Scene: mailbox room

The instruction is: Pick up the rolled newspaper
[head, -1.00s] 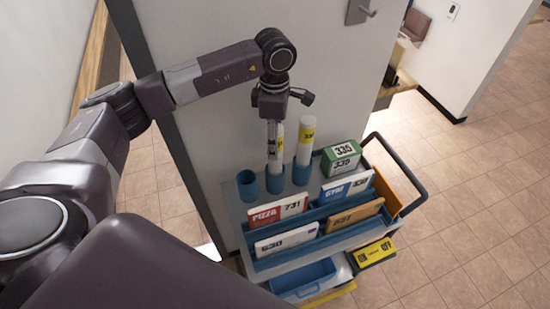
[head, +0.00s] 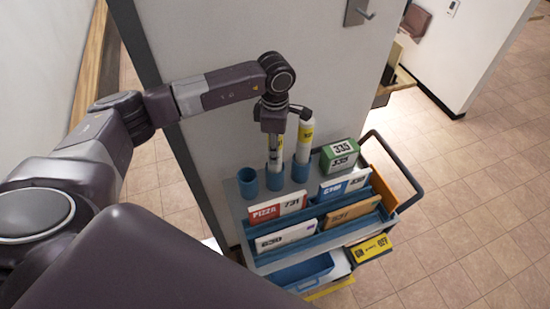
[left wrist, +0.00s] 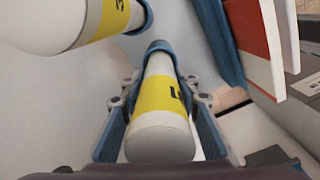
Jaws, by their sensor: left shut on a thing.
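Two rolled newspapers stand upright in blue tube holders at the back left of a cart. My left gripper (head: 275,148) has come down from above around the left rolled newspaper (head: 274,162). In the left wrist view this newspaper (left wrist: 161,105), white with a yellow band, lies between the two fingers of my left gripper (left wrist: 161,92), which is shut on it. Its lower end is still inside its blue holder (head: 274,180). The other rolled newspaper (head: 304,140) stands just to the right, close to the gripper. My right gripper is not in view.
A third blue holder (head: 247,181) at the left is empty. The cart (head: 232,205) also carries parcels: a green box (head: 339,155), a pizza box (head: 277,208) and several flat packages. A door (head: 215,45) stands close behind. Open tiled floor lies to the right.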

